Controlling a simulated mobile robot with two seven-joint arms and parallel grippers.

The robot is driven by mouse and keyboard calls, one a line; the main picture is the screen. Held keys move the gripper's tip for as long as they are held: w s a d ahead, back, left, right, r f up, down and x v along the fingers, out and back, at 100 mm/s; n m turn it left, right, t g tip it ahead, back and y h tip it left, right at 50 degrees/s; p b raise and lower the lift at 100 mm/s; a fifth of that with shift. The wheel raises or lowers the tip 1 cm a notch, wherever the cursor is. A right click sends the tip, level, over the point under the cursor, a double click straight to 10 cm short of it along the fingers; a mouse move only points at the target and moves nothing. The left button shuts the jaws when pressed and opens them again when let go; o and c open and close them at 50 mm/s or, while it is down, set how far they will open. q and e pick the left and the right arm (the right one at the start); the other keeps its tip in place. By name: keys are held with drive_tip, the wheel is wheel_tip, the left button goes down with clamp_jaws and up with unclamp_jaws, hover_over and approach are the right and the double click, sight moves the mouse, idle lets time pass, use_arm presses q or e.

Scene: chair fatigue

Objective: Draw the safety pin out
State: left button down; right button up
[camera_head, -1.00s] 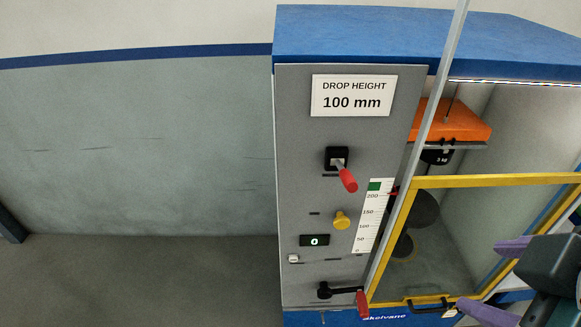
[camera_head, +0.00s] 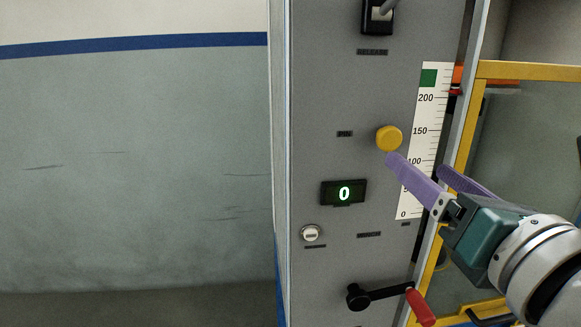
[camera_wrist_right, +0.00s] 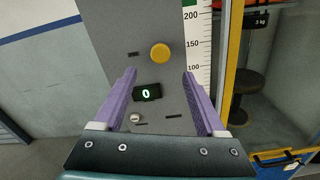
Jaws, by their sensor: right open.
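The safety pin shows as a round yellow knob (camera_head: 389,138) on the grey panel, just right of the PIN label. It is seated at the panel; its shaft is hidden. In the right wrist view the yellow knob (camera_wrist_right: 160,53) lies ahead of and between the purple fingers, a little beyond their tips. My right gripper (camera_head: 415,163) is open and empty, its fingers pointing up and left toward the panel. In the head view one fingertip appears just below the knob; I cannot tell whether it touches. My left gripper is not in view.
A red-handled black crank (camera_head: 385,296) sits low on the panel, and the release lever (camera_head: 380,12) is at the top. A counter display (camera_head: 344,193) reads 0. A height scale (camera_head: 424,140) and yellow-framed guard (camera_head: 530,71) stand to the right.

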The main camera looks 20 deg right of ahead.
sight(390, 142)
drive_tip(key=p+x, duration=0.1)
drive_tip(key=x, duration=0.8)
drive_tip(key=shift+w+d, duration=0.1)
drive_tip(key=shift+w, duration=0.3)
clamp_jaws()
idle(1.0)
